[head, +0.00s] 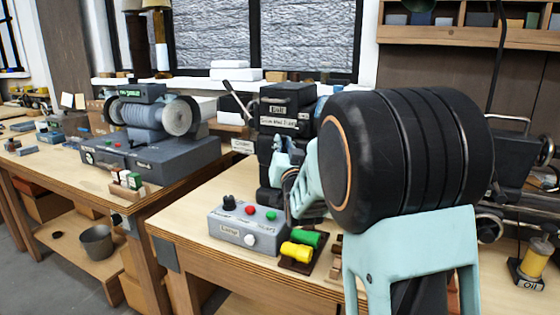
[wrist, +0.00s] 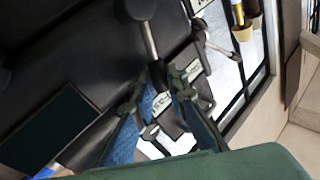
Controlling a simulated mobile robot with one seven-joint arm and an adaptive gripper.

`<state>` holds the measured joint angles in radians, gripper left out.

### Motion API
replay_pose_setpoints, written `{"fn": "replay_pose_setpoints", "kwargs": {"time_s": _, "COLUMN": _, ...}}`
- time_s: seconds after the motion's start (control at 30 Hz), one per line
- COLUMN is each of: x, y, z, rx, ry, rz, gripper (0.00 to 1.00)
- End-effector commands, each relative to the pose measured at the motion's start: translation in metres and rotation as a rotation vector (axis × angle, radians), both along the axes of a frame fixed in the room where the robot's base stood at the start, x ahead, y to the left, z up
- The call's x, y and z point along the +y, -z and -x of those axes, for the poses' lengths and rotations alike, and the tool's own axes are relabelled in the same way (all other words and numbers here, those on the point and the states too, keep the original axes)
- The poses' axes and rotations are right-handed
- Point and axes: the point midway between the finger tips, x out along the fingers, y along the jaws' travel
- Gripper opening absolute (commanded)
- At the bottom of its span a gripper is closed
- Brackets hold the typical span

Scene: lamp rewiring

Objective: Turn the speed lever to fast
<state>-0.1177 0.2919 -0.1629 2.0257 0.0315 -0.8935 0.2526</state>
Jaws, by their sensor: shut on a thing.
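The dark lathe headstock (head: 280,95) stands behind the grey control box in the head view and carries small white labels, one above the other. My gripper (head: 284,152) is in front of its lower face. In the wrist view my gripper (wrist: 158,82) has its blue-padded fingers closed around the dark end of a pale metal rod, which I take as the speed lever (wrist: 150,38). The rod's other end meets a round dark hub. A white label (wrist: 162,103) shows between the fingers, tilted and hard to read. In the head view my gripper and arm hide the held lever.
A second lever with a black handle (head: 235,97) sticks out up and left of the headstock. The grey control box (head: 245,228) with knobs and buttons stands at the bench front, beside yellow and green cylinders (head: 297,250). A grinder (head: 145,115) stands on the left bench.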

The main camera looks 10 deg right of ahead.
Motion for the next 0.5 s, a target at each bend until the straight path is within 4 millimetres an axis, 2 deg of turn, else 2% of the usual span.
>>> {"fn": "replay_pose_setpoints", "kwargs": {"time_s": 0.03, "x": -0.002, "y": 0.01, "z": 0.001, "rx": -0.017, "ry": 0.001, "rz": -0.019, "gripper": 0.0}}
{"fn": "replay_pose_setpoints", "kwargs": {"time_s": 0.5, "x": -0.013, "y": 0.014, "z": 0.01, "rx": -0.132, "ry": 0.0, "rz": -0.18, "gripper": 0.0}}
